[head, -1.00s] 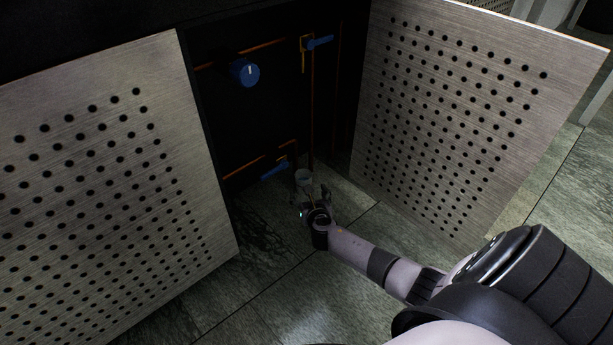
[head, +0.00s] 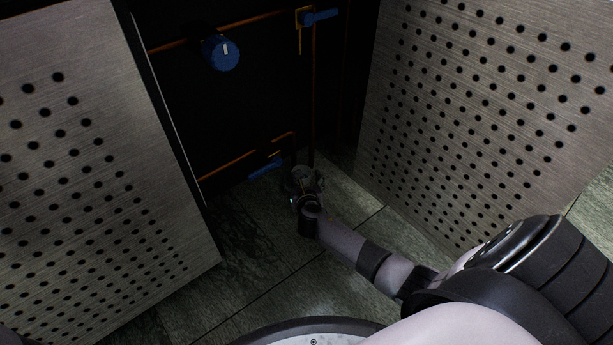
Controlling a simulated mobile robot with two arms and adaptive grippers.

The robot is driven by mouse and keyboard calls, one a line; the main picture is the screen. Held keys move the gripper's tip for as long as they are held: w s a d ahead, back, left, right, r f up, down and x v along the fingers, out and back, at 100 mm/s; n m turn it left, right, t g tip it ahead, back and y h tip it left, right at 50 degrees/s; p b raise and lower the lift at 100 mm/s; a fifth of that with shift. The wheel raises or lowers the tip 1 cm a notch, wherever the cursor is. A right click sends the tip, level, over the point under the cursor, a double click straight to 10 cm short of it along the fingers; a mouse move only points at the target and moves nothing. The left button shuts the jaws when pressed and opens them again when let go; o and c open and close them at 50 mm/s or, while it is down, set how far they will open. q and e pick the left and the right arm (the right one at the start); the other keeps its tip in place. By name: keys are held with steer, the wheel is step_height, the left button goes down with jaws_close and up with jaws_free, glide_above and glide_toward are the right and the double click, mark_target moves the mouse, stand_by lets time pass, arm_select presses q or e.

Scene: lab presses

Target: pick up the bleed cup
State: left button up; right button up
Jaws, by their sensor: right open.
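The bleed cup (head: 303,171) is a small greyish cup on the floor at the foot of the vertical copper pipe, inside the open cabinet. It is small, dark and mostly hidden by my right gripper. My right gripper (head: 304,181) is at the cup, with its open fingers reaching towards it from the near side. I cannot tell whether the fingers touch the cup. My left gripper is not in view.
Perforated metal doors stand open on the left (head: 80,170) and right (head: 480,110). Inside are a blue knob (head: 221,53), an upper blue valve handle (head: 321,17), a lower blue handle (head: 264,169) close left of my right gripper, and copper pipes. The tiled floor (head: 262,262) between the doors is clear.

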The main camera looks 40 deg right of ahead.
steer(key=shift+a+r, duration=0.1)
steer(key=shift+r, duration=0.05)
steer(key=c, duration=1.4)
